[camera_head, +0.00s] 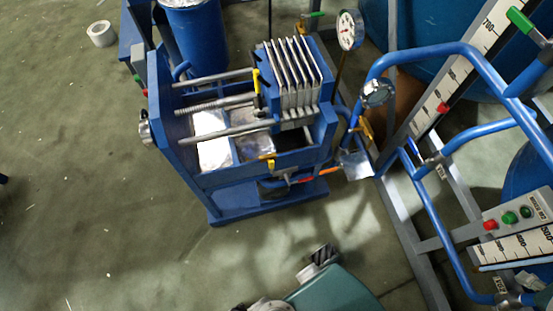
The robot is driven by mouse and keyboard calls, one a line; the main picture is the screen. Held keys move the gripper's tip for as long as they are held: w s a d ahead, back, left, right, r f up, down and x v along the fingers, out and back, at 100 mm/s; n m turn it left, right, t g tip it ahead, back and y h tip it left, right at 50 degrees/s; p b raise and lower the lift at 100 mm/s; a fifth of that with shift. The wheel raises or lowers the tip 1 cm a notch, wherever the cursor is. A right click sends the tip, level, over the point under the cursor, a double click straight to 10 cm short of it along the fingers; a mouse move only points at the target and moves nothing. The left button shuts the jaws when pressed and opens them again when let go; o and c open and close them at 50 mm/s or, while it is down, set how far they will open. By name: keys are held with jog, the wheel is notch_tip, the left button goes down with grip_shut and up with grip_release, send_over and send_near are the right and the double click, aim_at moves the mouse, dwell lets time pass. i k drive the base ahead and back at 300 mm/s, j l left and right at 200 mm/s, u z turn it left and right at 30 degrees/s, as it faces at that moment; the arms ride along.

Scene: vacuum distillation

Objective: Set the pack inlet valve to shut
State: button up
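A blue filter press (165,115) with a pack of upright pale plates (291,75) stands on the floor in the upper middle. Several valve handles are near it: a yellow one (257,82) upright beside the plates, a yellow one (268,158) on the front, an orange-red one (322,172) low at the right, and a yellow one (366,130) by the right pipe. I see no readable label saying which is the pack inlet valve, and cannot tell whether any is shut.
Two round gauges (349,30) (378,93) stand right of the press. Blue pipes (470,50), a grey frame and scales fill the right side. A tape roll (101,34) lies at upper left. The left floor is clear.

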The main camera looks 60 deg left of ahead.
aim_at(309, 179)
jog(key=j+u, duration=0.1)
jog(key=u, duration=1.5)
jog(key=i+j+u, duration=0.1)
jog(key=i+u, duration=0.2)
jog(key=i, duration=0.15)
